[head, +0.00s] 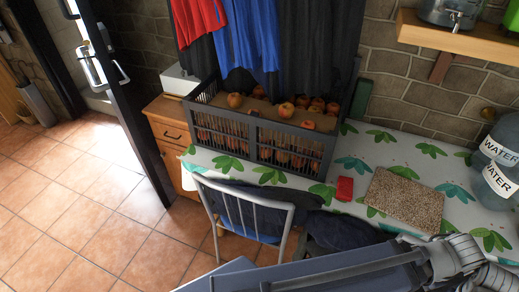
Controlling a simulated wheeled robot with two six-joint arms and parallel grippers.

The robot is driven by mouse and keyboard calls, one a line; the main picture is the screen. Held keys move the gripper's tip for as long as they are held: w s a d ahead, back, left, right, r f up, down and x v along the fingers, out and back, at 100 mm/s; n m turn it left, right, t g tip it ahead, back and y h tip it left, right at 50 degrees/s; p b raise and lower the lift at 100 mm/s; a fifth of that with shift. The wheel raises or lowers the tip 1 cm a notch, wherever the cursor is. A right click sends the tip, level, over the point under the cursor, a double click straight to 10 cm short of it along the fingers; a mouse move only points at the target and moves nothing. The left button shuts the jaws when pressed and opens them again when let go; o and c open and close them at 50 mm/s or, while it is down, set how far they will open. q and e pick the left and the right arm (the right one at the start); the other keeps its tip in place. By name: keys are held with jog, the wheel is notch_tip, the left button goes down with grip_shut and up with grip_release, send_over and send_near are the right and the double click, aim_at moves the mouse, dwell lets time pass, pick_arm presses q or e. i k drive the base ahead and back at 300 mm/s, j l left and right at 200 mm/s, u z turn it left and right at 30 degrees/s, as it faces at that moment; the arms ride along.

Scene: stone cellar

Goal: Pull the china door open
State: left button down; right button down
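No china cabinet or door that I can identify as the china door shows in the head view. A dark, tall door-like panel (128,110) stands at the left, seen nearly edge-on, with metal handle-like parts near its top. I cannot tell whether it is the china door. Grey links of my arm cross the bottom right of the view. No fingertips of my left or right gripper are in the picture.
A leaf-patterned table (400,150) holds a dark crate (258,137) of apples, a red item (344,188), a brown mat (404,198) and water jugs (497,185). A metal chair (240,196) stands before it. A wooden cabinet (168,131) is beside it. Tiled floor (75,215) is clear at left.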

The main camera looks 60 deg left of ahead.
aim_at(170, 151)
jog(key=u, duration=2.8)
jog(key=k, duration=0.5)
jog(key=i+j+z, duration=0.35)
jog(key=i+j, duration=1.45)
jog(key=j, duration=0.15)
